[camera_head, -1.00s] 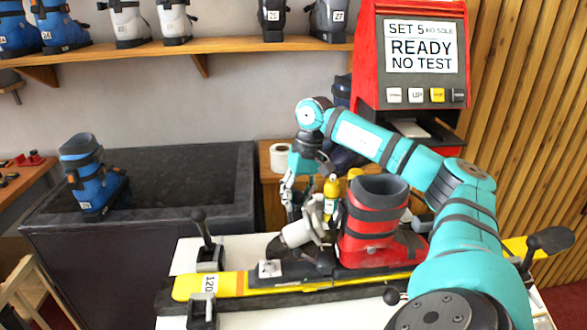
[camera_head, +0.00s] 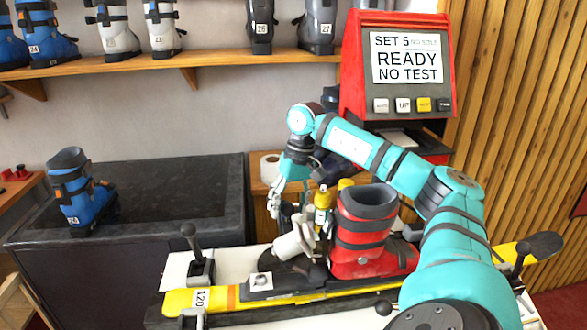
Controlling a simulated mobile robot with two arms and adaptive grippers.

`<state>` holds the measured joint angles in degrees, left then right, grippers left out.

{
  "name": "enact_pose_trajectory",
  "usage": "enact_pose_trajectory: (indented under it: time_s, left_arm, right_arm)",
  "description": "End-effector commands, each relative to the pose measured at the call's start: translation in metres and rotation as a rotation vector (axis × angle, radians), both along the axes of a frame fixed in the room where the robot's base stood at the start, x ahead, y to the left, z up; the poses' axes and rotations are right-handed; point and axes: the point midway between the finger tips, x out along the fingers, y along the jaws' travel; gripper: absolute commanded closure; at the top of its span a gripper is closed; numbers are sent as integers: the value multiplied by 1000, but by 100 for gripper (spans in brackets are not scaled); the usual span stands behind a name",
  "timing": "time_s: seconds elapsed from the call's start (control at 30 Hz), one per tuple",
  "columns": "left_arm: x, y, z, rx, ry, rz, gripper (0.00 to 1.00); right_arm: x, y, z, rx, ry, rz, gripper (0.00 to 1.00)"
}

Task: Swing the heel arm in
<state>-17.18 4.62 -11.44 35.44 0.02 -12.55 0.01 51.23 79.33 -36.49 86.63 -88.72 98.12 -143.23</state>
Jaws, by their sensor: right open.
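A red ski boot with a dark cuff (camera_head: 360,248) stands upright on a yellow ski (camera_head: 185,302) on the bench. A pale cylindrical part (camera_head: 290,245), perhaps the heel arm, sits tilted at the boot's left side; I cannot tell whether it touches the boot. My right arm reaches across behind the boot. My right gripper (camera_head: 279,208) points down beyond and slightly left of the pale part. It is open and appears empty, though its fingertips are partly hidden. My left gripper is out of view.
Dark clamps with knobbed levers (camera_head: 201,268) hold the ski. A yellow-capped bottle (camera_head: 322,207) stands close behind the boot. A red test unit (camera_head: 350,65) reads "READY NO TEST". A blue boot (camera_head: 78,190) stands on the dark counter (camera_head: 170,190), otherwise mostly clear.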

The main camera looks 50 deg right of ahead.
Motion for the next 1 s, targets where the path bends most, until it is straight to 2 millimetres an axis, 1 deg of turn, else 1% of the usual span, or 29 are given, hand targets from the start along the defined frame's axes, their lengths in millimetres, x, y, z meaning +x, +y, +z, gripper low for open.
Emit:
enact_pose_trajectory:
  time_s: [0.17, 0.3, 0.4, 0.7, 1.0]
  left_arm:
    - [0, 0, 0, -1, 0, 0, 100]
    - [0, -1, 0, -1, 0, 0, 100]
    - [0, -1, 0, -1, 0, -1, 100]
    - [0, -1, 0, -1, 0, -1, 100]
    - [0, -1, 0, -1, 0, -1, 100]
  right_arm:
    - [-3, -6, 37, 2, -8, -1, 42]
    - [-6, -12, 72, 3, -11, -3, 42]
    - [-9, -16, 90, 0, -8, -3, 42]
    - [-12, -20, 106, -1, -6, -4, 42]
    - [-13, -21, 108, -1, -2, -4, 42]
